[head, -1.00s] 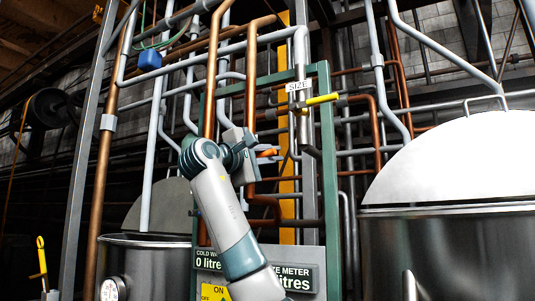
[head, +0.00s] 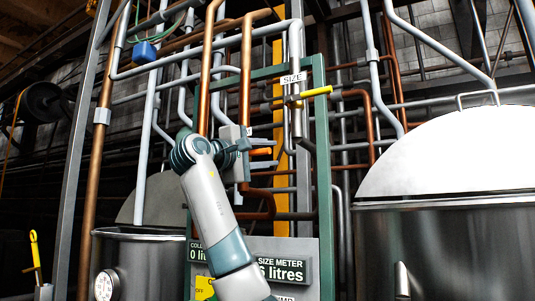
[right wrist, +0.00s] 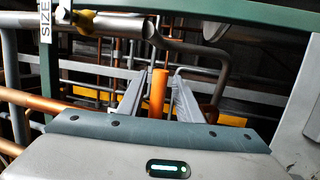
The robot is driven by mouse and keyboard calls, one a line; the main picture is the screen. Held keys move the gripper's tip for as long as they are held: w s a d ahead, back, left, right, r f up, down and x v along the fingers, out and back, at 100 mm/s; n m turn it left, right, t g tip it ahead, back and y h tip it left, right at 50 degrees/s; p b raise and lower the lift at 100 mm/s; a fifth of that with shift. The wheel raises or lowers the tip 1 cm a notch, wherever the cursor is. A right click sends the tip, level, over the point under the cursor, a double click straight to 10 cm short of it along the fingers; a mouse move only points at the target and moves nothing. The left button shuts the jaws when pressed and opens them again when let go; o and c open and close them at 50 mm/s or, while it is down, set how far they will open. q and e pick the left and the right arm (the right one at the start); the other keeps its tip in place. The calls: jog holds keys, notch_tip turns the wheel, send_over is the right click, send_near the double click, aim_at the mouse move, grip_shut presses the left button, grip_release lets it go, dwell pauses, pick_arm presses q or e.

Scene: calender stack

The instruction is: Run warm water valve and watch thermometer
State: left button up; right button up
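An orange valve handle (head: 260,152) sits on the pipework in the middle of the head view; no label on it is readable. My right gripper (head: 268,153) is at this handle. In the right wrist view the orange handle (right wrist: 157,93) stands between the two grey fingers of my right gripper (right wrist: 158,85), with gaps showing on both sides, so the gripper is open around it. A round dial gauge (head: 106,285), which looks like a thermometer, is on the left metal vat; its reading is too small to tell. My left gripper is not in view.
A yellow valve handle (head: 316,92) is by the SIZE label (head: 292,78). The size meter sign (head: 282,270) reads litres, its number partly hidden by my arm. A domed vat (head: 450,240) stands right. A yellow lever (head: 35,250) is far left. Pipes crowd the gripper.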

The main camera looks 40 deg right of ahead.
jog(key=shift+a, duration=0.15)
